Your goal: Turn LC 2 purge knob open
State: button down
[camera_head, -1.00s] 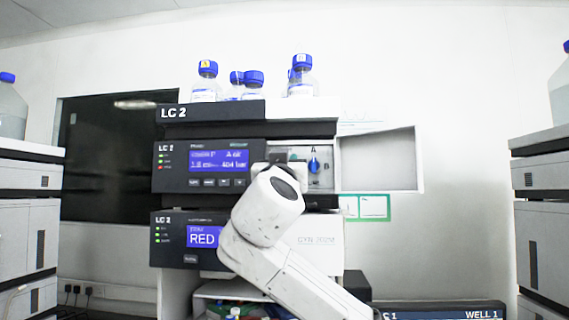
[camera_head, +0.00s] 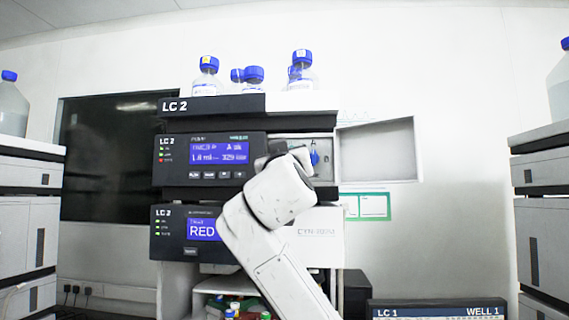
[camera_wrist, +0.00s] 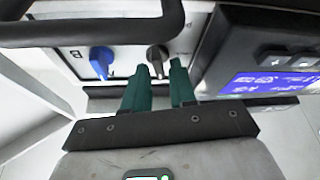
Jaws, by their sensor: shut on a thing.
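The LC 2 stack (camera_head: 207,106) stands in the middle of the head view. Its upper module has a lit blue display and an open valve bay at its right. In the wrist view the bay panel holds a blue knob (camera_wrist: 101,62) at left and a dark grey knob (camera_wrist: 157,54) right of it. My gripper (camera_wrist: 158,67) has its two green fingers on either side of the dark knob and is shut on it. The blue knob stands free beside the fingers. In the head view my arm hides the dark knob and fingertips; the blue knob (camera_head: 314,157) partly shows.
A dark bar crosses the top of the wrist view, close to the knobs. An open door panel (camera_head: 378,152) stands right of the bay. Blue-capped bottles (camera_head: 253,80) stand on top of the stack. Other stacks flank it at left (camera_head: 28,225) and right (camera_head: 540,220).

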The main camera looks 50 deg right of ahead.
jog(key=n+t+y, duration=0.1)
jog(key=n, duration=0.2)
jog(key=shift+n+y+p, duration=0.4)
jog(key=shift+w+a+f+n+y+p, duration=0.1)
jog(key=shift+n+y+p, duration=0.9)
jog(key=shift+n, duration=1.15)
jog(key=shift+s+n+y+p, duration=0.1)
jog(key=shift+n+y+p, duration=0.65)
jog(key=shift+n+p, duration=1.05)
jog(key=shift+w+a+f+n+y+p, duration=0.1)
jog(key=shift+n+y+p, duration=0.7)
jog(key=shift+n, duration=1.75)
jog(key=c, duration=1.2)
grip_release()
